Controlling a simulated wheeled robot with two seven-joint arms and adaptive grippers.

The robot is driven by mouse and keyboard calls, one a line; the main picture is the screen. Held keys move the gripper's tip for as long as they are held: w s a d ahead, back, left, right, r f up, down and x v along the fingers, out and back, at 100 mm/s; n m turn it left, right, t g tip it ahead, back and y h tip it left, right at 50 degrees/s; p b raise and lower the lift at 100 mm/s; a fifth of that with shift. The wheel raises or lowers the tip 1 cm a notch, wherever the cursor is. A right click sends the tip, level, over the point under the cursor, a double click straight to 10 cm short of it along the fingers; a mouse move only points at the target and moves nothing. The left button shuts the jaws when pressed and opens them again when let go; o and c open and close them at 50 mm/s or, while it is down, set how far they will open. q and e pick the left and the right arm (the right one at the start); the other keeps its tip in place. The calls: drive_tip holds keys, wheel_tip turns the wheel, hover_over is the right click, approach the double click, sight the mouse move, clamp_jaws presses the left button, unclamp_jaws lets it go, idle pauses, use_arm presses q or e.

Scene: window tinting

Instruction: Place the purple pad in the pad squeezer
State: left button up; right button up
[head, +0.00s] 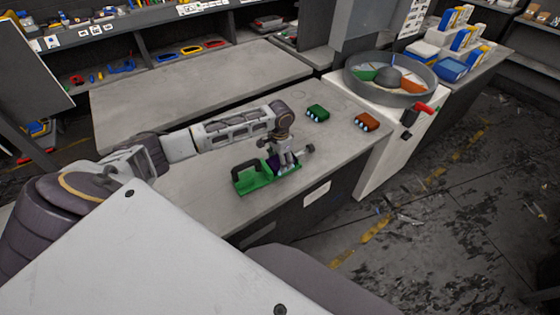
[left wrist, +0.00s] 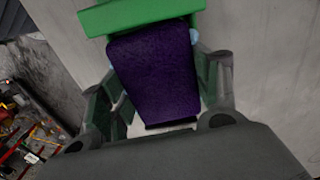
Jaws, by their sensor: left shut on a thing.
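My left gripper (head: 284,164) points down over the green pad squeezer (head: 246,184), which lies on the near grey bench and has a dark handle. The gripper is shut on the purple pad (head: 273,164), which is mostly hidden by the fingers in the head view. In the left wrist view the purple pad (left wrist: 155,75) fills the space between the fingers, with a green part (left wrist: 140,14) of the squeezer right behind its far end. I cannot tell whether the pad rests in the squeezer or just above it. My right gripper is out of view.
A green block (head: 317,112) and an orange block (head: 366,122) sit farther along the near bench (head: 213,184). A white cabinet with a round grey basin (head: 352,82) stands at the bench's right end. The second bench (head: 200,90) behind is bare.

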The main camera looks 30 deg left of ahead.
use_arm(q)
drive_tip(key=shift+s+f, duration=0.3)
drive_tip(key=shift+f, duration=0.25)
drive_tip(key=shift+s+f, duration=0.1)
drive_tip(key=shift+f, duration=0.15)
drive_tip(key=shift+c, duration=0.4)
drive_tip(key=shift+d, duration=0.1)
drive_tip(key=o, duration=1)
drive_tip(key=shift+o, duration=1.1)
drive_tip(key=shift+f, duration=0.2)
drive_tip(key=shift+w+f, duration=0.15)
drive_tip(key=shift+w, duration=0.15)
drive_tip(key=shift+r, duration=0.25)
drive_tip(key=shift+r, duration=0.2)
